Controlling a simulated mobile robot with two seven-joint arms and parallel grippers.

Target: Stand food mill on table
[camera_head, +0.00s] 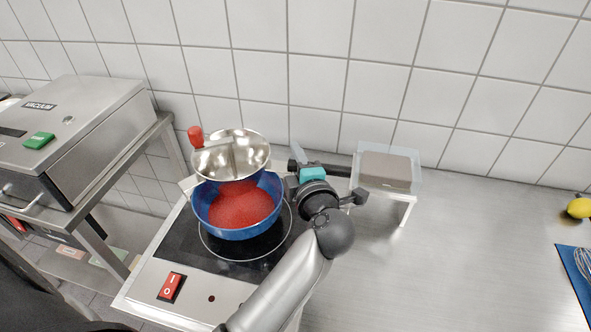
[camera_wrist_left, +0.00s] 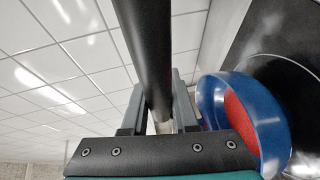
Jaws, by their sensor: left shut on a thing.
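The food mill is a shiny steel bowl (camera_head: 250,152) with a red crank knob (camera_head: 195,136) at its left. It hangs over the back of a blue bowl (camera_head: 264,224) of red food; I cannot tell whether they touch. My left gripper (camera_head: 298,163) is at the right of the mill, shut on its black handle, which also fills the upper middle of the left wrist view (camera_wrist_left: 145,50), between the fingers (camera_wrist_left: 158,108). The mill's bowl is outside the wrist view. The steel table (camera_head: 465,255) spreads at the right. My right gripper is not in view.
The blue bowl stands on a black hob (camera_head: 180,240) with a red switch (camera_head: 171,287). Behind my left gripper is a clear stand with a grey-brown block (camera_head: 386,170). A vacuum machine (camera_head: 75,130) is at left. A lemon (camera_head: 580,208) and blue mat (camera_head: 572,275) lie far right.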

